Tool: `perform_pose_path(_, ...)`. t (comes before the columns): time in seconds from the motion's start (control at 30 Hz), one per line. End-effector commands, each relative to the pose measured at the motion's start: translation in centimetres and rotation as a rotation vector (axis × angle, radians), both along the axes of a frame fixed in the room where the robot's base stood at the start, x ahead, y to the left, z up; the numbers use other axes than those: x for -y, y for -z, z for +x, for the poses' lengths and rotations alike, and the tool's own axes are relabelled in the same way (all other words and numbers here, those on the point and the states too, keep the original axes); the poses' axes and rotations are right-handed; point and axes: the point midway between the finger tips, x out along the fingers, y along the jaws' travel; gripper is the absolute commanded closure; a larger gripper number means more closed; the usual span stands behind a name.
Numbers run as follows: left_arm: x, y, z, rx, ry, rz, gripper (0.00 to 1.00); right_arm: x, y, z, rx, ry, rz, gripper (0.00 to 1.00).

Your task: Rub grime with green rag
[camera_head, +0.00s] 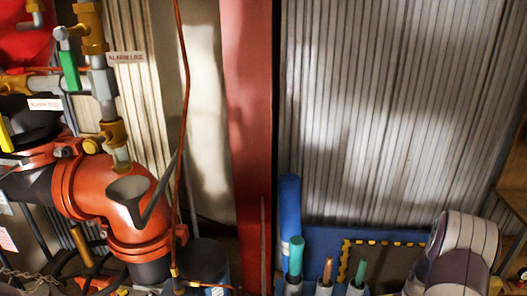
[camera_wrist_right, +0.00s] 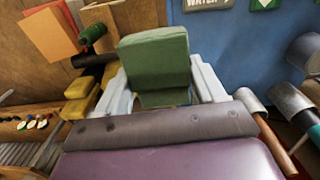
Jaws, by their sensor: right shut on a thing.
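The green rag (camera_wrist_right: 153,52) shows in the right wrist view as a thick, folded green pad. My right gripper (camera_wrist_right: 163,78) is shut on it, with one pale finger on each side of the pad. The rag stands out beyond the fingertips. In the head view only a part of my right arm shows at the lower right, and neither the rag nor the right gripper is visible there. My left gripper is in neither view.
A red post (camera_head: 248,120) stands beside a corrugated wall (camera_head: 390,110). Colored-handled tools (camera_head: 296,258) stand upright below. A blue panel (camera_wrist_right: 235,55) shows in the wrist view.

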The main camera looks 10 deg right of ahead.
Motion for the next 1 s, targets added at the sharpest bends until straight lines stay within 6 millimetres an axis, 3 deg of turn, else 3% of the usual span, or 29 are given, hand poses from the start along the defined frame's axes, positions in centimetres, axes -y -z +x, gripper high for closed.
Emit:
perform_pose_path(0.17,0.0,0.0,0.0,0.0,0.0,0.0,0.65,-0.4,0.1,-0.3,-0.004,0.133,0.003,0.55)
perform_pose_path(0.37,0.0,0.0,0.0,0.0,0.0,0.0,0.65,-4.6,-0.2,2.0,-0.008,0.166,0.004,0.55)
perform_pose_path(0.47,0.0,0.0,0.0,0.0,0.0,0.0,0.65,-7.5,-0.4,3.3,-0.01,0.145,0.005,0.55)
perform_pose_path(0.57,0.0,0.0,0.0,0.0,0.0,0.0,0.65,-11.6,-0.7,4.9,-0.011,0.093,0.004,0.56)
perform_pose_path(0.8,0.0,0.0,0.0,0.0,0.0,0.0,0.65,-23.2,-1.7,7.2,-0.008,-0.157,0.002,0.56)
perform_pose_path(0.9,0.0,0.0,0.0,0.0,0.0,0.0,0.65,-25.9,-1.9,7.5,-0.003,-0.23,0.001,0.56)
perform_pose_path(1.0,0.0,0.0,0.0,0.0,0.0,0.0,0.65,-27.1,-2.0,7.5,0.0,-0.261,0.0,0.56)
